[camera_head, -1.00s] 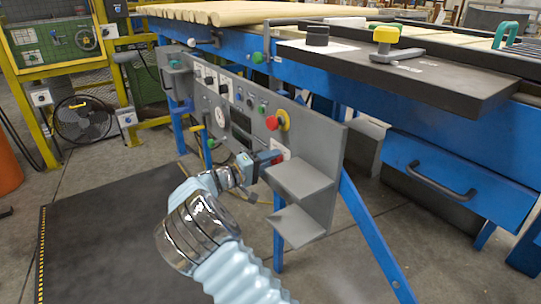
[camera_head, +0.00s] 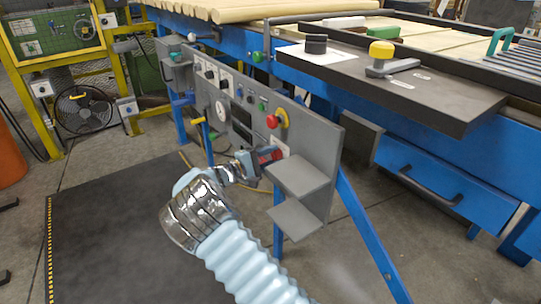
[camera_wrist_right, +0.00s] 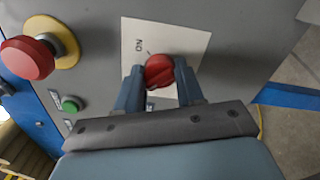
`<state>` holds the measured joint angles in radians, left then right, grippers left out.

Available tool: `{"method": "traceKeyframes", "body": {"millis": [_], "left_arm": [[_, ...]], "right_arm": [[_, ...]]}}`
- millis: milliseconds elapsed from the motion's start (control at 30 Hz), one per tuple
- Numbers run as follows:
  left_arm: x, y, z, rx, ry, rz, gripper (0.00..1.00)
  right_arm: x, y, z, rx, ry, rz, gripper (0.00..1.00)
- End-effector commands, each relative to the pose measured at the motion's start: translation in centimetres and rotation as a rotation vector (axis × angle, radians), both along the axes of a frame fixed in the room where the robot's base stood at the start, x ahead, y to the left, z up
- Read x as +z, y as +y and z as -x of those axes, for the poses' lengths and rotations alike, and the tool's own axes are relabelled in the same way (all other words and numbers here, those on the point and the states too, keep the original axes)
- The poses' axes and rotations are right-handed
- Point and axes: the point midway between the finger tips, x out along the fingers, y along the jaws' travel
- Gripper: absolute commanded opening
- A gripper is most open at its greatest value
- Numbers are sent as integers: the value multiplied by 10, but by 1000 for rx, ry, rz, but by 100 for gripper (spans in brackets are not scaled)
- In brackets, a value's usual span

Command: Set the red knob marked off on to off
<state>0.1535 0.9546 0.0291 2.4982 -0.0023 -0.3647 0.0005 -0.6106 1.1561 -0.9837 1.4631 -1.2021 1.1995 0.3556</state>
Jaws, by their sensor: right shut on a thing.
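The red knob (camera_wrist_right: 159,70) sits on a pale label plate (camera_wrist_right: 186,40) on the grey panel. The word ON shows on the plate, up and left of the knob; other lettering lies partly hidden between my fingers. My right gripper (camera_wrist_right: 158,82) is shut on the knob, one finger on each side. In the head view the right gripper (camera_head: 258,160) reaches the panel's lower right part, and the red knob (camera_head: 268,154) shows at its tip. My left gripper is not in view.
A red mushroom button on a yellow base (camera_head: 275,120) sits above the knob, and it is left in the wrist view (camera_wrist_right: 30,57). A green button (camera_wrist_right: 71,103) is nearby. A grey shelf (camera_head: 297,175) juts out just right of my gripper.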

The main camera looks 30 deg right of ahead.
Motion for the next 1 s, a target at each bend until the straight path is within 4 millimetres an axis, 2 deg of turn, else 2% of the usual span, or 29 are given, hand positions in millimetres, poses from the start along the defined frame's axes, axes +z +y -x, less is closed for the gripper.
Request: {"method": "traceKeyframes", "body": {"millis": [367, 400, 533, 833, 1000], "left_arm": [[0, 0, 0, 0, 0, 0, 43], [0, 0, 0, 0, 0, 0, 43], [0, 0, 0, 0, 0, 0, 43], [0, 0, 0, 0, 0, 0, 43], [-3, 0, 0, 1, 0, 0, 43]], "right_arm": [[-2, 1, 0, 0, 6, -2, 7], [-2, 1, 0, 0, 6, -2, 44], [-1, 0, 0, 1, 5, -1, 63], [-1, 2, 0, 1, 3, 0, 63], [-1, 23, 1, 4, 3, -1, 63]]}}
